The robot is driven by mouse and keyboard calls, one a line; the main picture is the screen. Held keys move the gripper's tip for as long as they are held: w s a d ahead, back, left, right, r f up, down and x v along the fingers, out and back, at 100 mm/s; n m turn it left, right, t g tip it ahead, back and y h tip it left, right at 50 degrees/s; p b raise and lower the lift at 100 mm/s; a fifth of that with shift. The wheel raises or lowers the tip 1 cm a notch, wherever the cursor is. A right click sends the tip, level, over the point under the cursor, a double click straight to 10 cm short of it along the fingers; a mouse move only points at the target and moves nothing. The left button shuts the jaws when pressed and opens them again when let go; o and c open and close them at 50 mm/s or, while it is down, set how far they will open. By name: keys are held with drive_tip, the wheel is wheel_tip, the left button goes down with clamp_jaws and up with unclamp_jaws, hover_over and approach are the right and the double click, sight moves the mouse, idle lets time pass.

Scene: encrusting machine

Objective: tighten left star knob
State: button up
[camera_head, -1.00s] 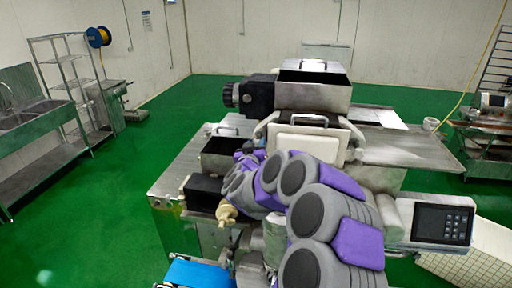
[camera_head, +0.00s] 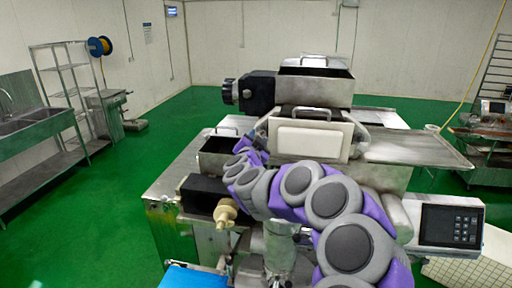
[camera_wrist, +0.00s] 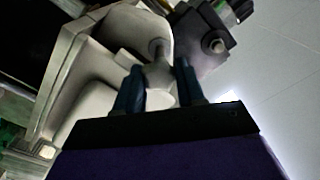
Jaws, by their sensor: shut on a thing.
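My gripper (camera_wrist: 160,88) shows two dark blue fingers in the wrist view, one on each side of a pale grey knob (camera_wrist: 160,78). The fingers are shut on this knob, which joins a metal stem leading to the white machine housing (camera_wrist: 98,85). In the head view my gripper (camera_head: 258,138) is small, at the left edge of the machine's white front block (camera_head: 308,141). The knob there is hidden or too small to make out, and its star shape is not clear in the wrist view.
A metal hopper (camera_head: 314,84) stands on top of the machine, with a black motor part (camera_head: 256,94) to its left. An open bin (camera_head: 218,155) and a beige nozzle (camera_head: 226,213) lie left of my arm. A control panel (camera_head: 450,225) is at right. Green floor is free at left.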

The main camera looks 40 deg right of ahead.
drive_tip(key=shift+f+m+b, duration=0.15)
drive_tip(key=shift+m+b, duration=1.75)
drive_tip(key=shift+m, duration=1.1)
drive_tip(key=o, duration=1)
drive_tip(key=shift+s+d, duration=0.1)
drive_tip(key=shift+o, duration=0.2)
drive_tip(key=v, duration=1.7)
drive_tip(key=shift+b, duration=0.4)
